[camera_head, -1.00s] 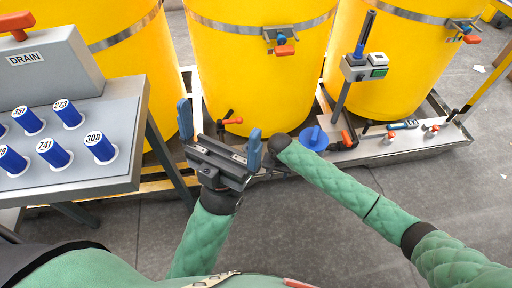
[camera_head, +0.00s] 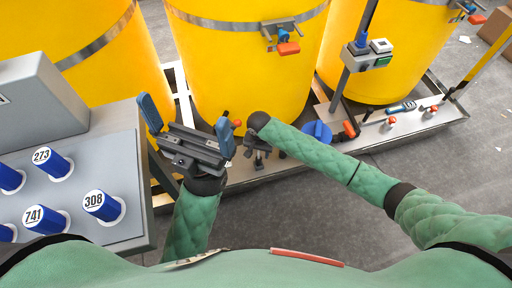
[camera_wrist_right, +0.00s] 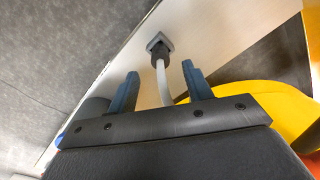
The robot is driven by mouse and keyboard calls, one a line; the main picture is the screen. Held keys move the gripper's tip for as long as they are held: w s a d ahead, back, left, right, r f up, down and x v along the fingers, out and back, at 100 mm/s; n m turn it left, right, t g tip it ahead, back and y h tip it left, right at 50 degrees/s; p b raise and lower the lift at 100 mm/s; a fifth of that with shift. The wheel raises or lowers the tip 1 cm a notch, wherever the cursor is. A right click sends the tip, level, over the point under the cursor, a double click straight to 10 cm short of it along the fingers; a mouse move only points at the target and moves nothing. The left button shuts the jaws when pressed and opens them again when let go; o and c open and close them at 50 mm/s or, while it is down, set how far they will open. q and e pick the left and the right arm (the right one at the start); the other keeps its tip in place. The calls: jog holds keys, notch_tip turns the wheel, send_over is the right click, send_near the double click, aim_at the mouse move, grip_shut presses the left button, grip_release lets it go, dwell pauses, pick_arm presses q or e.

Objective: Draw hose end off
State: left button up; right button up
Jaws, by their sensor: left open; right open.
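In the right wrist view, a pale hose (camera_wrist_right: 165,88) runs up to a dark hose end (camera_wrist_right: 159,54) at a square grey fitting (camera_wrist_right: 157,41) on the white skid surface. My right gripper (camera_wrist_right: 160,86) is open, its blue fingers on either side of the hose in the picture; I cannot tell whether they touch it. In the head view my right gripper (camera_head: 256,158) is small and mostly hidden by its own wrist, low before the middle yellow drum. My left gripper (camera_head: 187,123) is open and empty, between the grey console and the middle drum.
Yellow drums (camera_head: 245,70) stand behind on the skid. A grey console (camera_head: 110,160) with blue numbered knobs is at the left. A post with a green-button box (camera_head: 370,55), a blue round part (camera_head: 317,133) and red-handled valves (camera_head: 430,112) are at the right. The front floor is clear.

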aim_at(259, 158)
jog(key=shift+f+b, duration=0.9)
jog(key=shift+f, duration=2.45)
jog(key=shift+c, duration=0.4)
